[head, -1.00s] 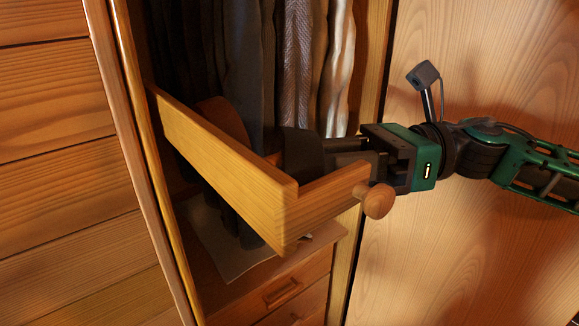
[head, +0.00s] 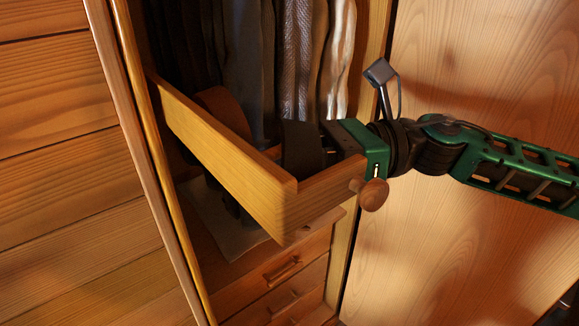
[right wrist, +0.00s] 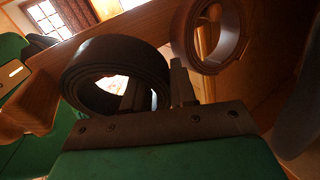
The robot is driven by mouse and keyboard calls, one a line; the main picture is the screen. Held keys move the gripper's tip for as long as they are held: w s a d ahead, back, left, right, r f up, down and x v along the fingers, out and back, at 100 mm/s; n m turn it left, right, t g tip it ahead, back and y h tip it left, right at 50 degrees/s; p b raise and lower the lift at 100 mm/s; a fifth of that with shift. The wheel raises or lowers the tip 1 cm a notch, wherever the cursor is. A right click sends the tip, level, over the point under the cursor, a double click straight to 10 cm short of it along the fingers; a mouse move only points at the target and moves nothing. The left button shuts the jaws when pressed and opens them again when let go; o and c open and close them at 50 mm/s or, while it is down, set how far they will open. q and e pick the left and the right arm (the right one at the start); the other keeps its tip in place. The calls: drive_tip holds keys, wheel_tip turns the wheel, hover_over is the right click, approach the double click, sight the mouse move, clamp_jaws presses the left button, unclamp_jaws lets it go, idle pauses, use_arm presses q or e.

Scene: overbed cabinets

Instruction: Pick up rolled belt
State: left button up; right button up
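A black rolled belt (head: 301,150) stands on edge in the open wooden drawer, near its front right corner. A brown rolled belt (head: 224,108) lies further back left in the same drawer. In the right wrist view the black belt (right wrist: 88,68) is close in front, and the brown one (right wrist: 212,38) is beyond it to the right. My right gripper (right wrist: 156,92) has its fingers apart at the black belt's right side. One finger appears within the coil and the other just outside it. Contact is not clear. My left gripper is out of view.
The drawer (head: 230,165) sticks out of the cabinet, with a round knob (head: 372,194) on its front. Hanging clothes (head: 290,60) fill the space behind it. Closed lower drawers (head: 285,290) are below. A wooden panel (head: 480,60) stands at right.

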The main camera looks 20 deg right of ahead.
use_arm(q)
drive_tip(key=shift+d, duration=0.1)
use_arm(e)
clamp_jaws()
drive_tip(key=shift+r, duration=0.4)
drive_tip(key=shift+w+d+r, duration=0.1)
drive_tip(key=shift+r, duration=0.1)
use_arm(q)
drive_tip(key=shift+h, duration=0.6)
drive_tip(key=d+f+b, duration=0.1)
drive_tip(key=b, duration=0.1)
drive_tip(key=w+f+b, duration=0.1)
drive_tip(key=b, duration=0.2)
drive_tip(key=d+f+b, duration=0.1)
drive_tip(key=b, duration=0.1)
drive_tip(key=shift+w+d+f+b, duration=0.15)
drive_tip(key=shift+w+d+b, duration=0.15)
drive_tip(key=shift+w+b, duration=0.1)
use_arm(e)
drive_tip(key=d+f, duration=0.2)
drive_tip(key=d, duration=1.8)
drive_tip(key=shift+s+d, duration=0.4)
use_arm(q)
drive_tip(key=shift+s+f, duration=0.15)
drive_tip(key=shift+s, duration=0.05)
use_arm(e)
drive_tip(key=shift+f, duration=0.1)
